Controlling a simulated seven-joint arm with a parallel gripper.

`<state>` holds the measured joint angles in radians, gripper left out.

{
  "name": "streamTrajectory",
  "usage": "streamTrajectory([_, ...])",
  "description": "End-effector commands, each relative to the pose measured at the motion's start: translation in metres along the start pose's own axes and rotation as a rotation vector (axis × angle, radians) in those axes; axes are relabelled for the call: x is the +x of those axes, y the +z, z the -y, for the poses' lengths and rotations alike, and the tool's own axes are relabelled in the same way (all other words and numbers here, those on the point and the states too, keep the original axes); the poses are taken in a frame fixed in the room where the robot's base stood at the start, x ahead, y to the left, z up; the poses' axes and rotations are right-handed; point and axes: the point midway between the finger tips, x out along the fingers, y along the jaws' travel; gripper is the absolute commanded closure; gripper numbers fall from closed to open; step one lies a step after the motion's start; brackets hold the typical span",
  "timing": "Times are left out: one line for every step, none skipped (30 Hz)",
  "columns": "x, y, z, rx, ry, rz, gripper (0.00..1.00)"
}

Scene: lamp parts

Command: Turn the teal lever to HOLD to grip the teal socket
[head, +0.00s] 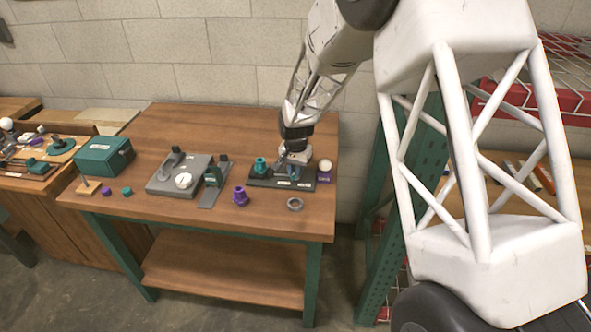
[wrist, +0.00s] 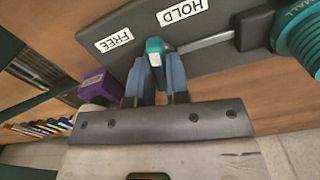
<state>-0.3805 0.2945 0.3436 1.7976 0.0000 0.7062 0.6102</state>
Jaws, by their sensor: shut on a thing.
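My gripper (head: 293,165) is over the dark plate (head: 265,182) on the table, right of the teal socket (head: 260,168). In the wrist view its two blue fingers (wrist: 160,78) are shut on the teal lever handle (wrist: 155,48). A grey rod (wrist: 205,43) runs from the handle to a dark block (wrist: 253,28) beside the teal socket (wrist: 300,38), which is cut off by the frame edge. The handle lies between the FREE label (wrist: 113,40) and the HOLD label (wrist: 182,12). The fingers partly cover the handle.
A purple block (wrist: 98,90) stands close to the left finger. A purple fitting (head: 240,196) and a grey ring (head: 295,204) lie on the table in front of the plate. A grey fixture (head: 180,178) and a teal box (head: 104,155) stand further left.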

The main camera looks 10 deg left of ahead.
Motion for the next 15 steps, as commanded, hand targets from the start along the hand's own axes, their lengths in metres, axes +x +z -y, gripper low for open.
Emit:
streamTrajectory([-0.0011, 0.0000, 0.0003, 0.043, -0.001, -0.001, 1.00])
streamTrajectory([-0.0011, 0.0000, 0.0003, 0.072, -0.001, -0.001, 1.00])
streamTrajectory([-0.0008, 0.0001, 0.0002, 0.110, -0.001, -0.001, 1.00])
streamTrajectory([-0.0005, 0.0003, 0.0001, 0.138, 0.000, 0.000, 1.00])
streamTrajectory([-0.0003, 0.0004, 0.0000, 0.167, 0.000, 0.000, 1.00])
streamTrajectory([-0.0005, 0.0003, 0.0001, 0.204, 0.000, 0.000, 1.00])
streamTrajectory([-0.0008, 0.0002, 0.0001, 0.231, -0.001, -0.001, 1.00])
streamTrajectory([-0.0011, 0.0000, 0.0002, 0.258, -0.001, -0.001, 1.00])
streamTrajectory([-0.0013, -0.0001, 0.0003, 0.293, -0.001, -0.001, 1.00])
streamTrajectory([-0.0013, -0.0001, 0.0004, 0.318, -0.001, -0.001, 1.00])
streamTrajectory([-0.0012, -0.0001, 0.0003, 0.342, -0.001, -0.001, 1.00])
streamTrajectory([-0.0010, 0.0000, 0.0003, 0.373, -0.001, -0.001, 1.00])
streamTrajectory([-0.0010, 0.0000, 0.0003, 0.394, -0.001, -0.001, 1.00])
streamTrajectory([-0.0009, 0.0000, 0.0003, 0.415, -0.001, -0.001, 1.00])
streamTrajectory([-0.0010, 0.0000, 0.0003, 0.441, -0.001, -0.001, 1.00])
